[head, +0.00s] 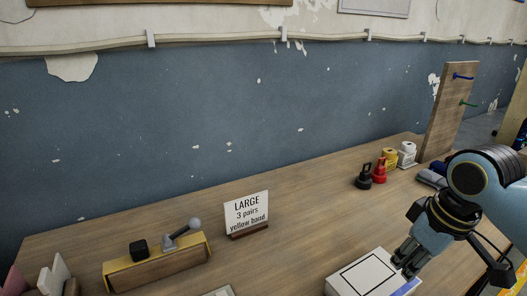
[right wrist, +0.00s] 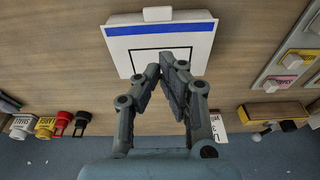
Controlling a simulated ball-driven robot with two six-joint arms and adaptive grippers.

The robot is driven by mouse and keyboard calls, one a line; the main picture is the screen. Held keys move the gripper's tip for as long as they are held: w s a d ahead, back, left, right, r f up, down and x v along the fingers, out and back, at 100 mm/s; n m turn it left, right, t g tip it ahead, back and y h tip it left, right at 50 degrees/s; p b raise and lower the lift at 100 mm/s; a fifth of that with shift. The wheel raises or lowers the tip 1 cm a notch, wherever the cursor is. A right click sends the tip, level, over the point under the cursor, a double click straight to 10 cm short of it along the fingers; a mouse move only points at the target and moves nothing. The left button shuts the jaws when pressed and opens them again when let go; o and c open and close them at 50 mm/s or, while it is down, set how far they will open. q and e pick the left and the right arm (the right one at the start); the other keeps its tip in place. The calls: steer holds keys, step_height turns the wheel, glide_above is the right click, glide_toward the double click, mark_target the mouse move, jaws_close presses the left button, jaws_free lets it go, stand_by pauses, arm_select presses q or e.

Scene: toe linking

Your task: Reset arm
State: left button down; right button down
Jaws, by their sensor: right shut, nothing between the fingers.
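My right gripper (head: 408,262) is at the lower right of the head view, above the right edge of a white board with a black square outline (head: 365,276). In the right wrist view the gripper's fingers (right wrist: 166,70) come together at the tips with nothing between them. The white board with its blue strip (right wrist: 160,30) is beyond the fingertips there. I cannot tell whether the fingertips touch it. My left gripper is not in view.
A sign reading "LARGE 3 pairs yellow band" (head: 247,213) stands mid-table. A yellow-edged wooden block with a lever (head: 158,266) is at left. Black, red, yellow and white items (head: 379,171) stand at the back right by an upright wooden board (head: 447,115). The table centre is clear.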

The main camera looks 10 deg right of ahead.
steer(key=s+a+r+m+t+h, duration=0.1)
steer(key=s+a, duration=0.2)
steer(key=s, duration=0.4)
steer(key=s+a+r+m, duration=0.1)
steer(key=s+a, duration=0.1)
steer(key=s, duration=0.5)
step_height(320, 180, down, 33)
steer(key=s+d+g+b, duration=0.1)
steer(key=s+d+b, duration=0.1)
steer(key=b, duration=0.6)
steer(key=s+f+b, duration=0.3)
steer(key=s+f, duration=0.6)
steer(key=f, duration=0.3)
steer(key=s+d+f+g+b, duration=0.1)
steer(key=s+f+b, duration=0.3)
steer(key=s+f, duration=0.6)
step_height(320, 180, down, 3)
steer(key=shift+d+r+m, duration=0.2)
steer(key=shift+m, duration=0.2)
steer(key=shift+g, duration=0.3)
stand_by(1.4)
